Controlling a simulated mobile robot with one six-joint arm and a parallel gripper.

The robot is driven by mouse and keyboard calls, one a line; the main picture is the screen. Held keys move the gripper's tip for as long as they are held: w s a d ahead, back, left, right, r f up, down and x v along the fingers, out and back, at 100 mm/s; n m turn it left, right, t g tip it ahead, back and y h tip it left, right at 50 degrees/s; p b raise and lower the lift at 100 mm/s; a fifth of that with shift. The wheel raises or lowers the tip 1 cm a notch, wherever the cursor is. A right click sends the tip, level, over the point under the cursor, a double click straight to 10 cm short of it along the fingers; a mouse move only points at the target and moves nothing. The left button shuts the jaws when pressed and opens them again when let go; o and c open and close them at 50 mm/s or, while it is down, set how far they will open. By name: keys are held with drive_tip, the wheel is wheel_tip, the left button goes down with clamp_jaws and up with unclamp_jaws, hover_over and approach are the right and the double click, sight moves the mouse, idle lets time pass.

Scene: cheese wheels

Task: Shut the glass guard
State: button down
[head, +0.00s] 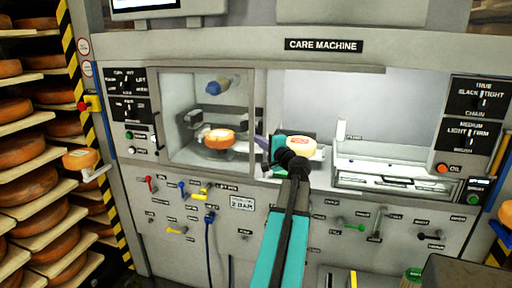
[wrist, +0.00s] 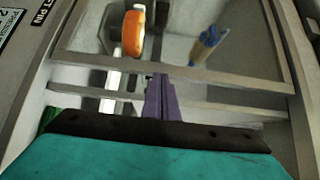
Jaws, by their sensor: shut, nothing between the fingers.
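The glass guard (head: 253,115) is a grey-framed clear pane over the left part of the machine's opening. The right part of the opening is uncovered. A cheese wheel with an orange rim (head: 219,137) shows behind the pane, and it also shows in the wrist view (wrist: 134,30). My gripper (head: 260,143) is at the guard's right upright, with its purple fingers together and empty. In the wrist view the fingers (wrist: 158,97) lie close to the guard's frame (wrist: 180,69). I cannot tell whether they touch it.
A second cheese wheel (head: 301,148) sits in the uncovered part, just beyond my wrist. A clear-walled tray (head: 385,170) stands to the right. Levers and knobs line the front panel (head: 330,215). Shelves of cheese wheels (head: 28,185) stand at the left.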

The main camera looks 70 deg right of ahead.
drive_tip(key=shift+s+d, duration=0.15)
drive_tip(key=s+d+b+v, duration=0.1)
drive_tip(key=d+b+v, duration=0.1)
drive_tip(key=v, duration=1.1)
drive_tip(key=shift+b, duration=0.6)
drive_tip(key=shift+s, duration=0.1)
